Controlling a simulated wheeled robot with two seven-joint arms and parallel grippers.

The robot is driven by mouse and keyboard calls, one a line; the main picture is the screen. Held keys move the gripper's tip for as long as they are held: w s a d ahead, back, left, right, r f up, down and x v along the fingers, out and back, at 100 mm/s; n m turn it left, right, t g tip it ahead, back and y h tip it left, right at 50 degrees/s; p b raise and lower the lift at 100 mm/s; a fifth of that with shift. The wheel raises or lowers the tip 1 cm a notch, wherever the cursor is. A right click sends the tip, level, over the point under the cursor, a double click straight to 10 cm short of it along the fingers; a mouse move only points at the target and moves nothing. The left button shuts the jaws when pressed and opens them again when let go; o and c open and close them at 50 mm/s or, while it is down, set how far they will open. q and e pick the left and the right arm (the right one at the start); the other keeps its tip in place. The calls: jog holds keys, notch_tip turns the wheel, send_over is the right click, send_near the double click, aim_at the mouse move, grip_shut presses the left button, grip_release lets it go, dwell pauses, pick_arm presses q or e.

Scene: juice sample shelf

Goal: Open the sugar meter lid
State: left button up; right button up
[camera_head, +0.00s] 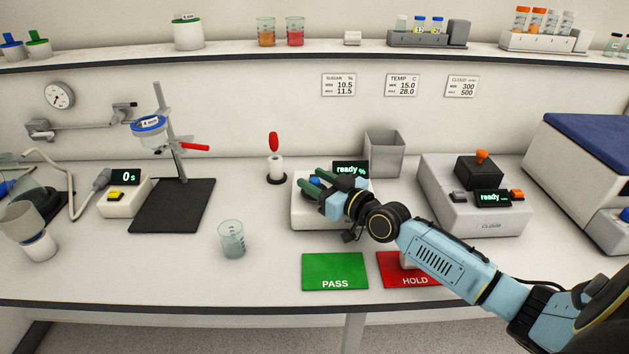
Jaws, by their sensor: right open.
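The sugar meter (300,215) is a white box at the middle of the bench, with a dark display (351,169) reading "ready %". My right gripper (317,183) is over the meter's top, its two green-tipped fingers spread apart and pointing to the left. A small blue part (315,182) on top of the meter shows between the fingers. The gripper and wrist hide much of the meter's top, so I cannot tell whether the lid is shut or whether the fingers touch it. My left gripper is not in view.
A glass beaker (231,238) stands front left of the meter. Green PASS (335,270) and red HOLD (398,267) mats lie in front. A grey bin (385,154) stands behind, the CLOUD meter (455,212) to the right, and a red-topped item (275,165) to the left.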

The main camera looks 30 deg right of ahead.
jog(key=shift+w+a, duration=0.1)
jog(key=shift+w, duration=0.2)
jog(key=shift+c, duration=0.4)
grip_shut()
